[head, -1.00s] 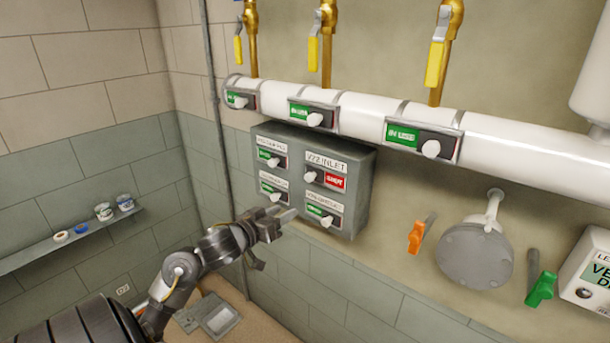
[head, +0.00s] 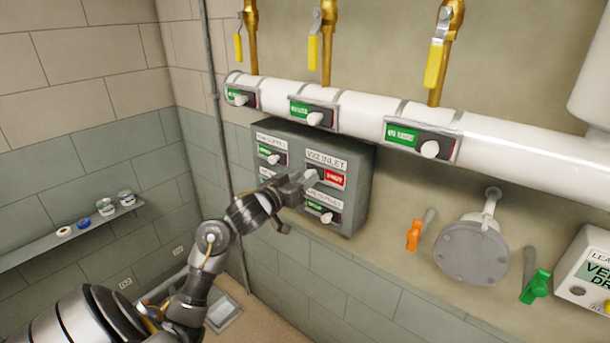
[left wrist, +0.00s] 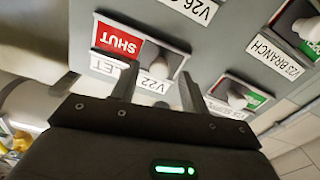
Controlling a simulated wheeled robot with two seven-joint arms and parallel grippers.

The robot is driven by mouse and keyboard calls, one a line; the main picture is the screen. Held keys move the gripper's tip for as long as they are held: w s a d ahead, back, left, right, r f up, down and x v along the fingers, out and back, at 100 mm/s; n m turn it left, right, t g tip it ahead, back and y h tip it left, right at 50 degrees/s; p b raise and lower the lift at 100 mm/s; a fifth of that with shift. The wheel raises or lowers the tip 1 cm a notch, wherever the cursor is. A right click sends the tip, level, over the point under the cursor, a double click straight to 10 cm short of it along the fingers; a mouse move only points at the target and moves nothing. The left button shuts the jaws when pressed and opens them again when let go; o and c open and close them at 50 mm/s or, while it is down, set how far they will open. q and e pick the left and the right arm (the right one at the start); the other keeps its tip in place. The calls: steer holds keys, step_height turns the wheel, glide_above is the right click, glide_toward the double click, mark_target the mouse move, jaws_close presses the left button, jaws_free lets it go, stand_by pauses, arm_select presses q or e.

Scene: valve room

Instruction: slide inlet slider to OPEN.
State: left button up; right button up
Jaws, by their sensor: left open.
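The inlet slider (head: 334,179), under a label reading V22 INLET, is at the upper right of the grey panel box (head: 357,208). Its red SHUT field shows. In the left wrist view its white knob (left wrist: 160,68) is beside the red SHUT field (left wrist: 119,40). My left gripper (head: 306,178) is at the panel, open, and partly hides the knob in the head view. In the left wrist view the left gripper (left wrist: 156,82) has one finger on each side of the knob; I cannot tell whether they touch it. My right gripper is not in view.
Other sliders show green on the panel, at upper left (head: 272,155) and lower right (head: 321,212); my gripper hides the lower left one. A white pipe (head: 365,115) with more sliders runs above. An orange-handled valve (head: 414,235) and a round flange (head: 472,252) are to the right.

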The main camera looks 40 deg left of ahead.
arm_select(q)
steer(key=shift+w, duration=0.75)
steer(key=shift+c, duration=0.5)
jaws_close()
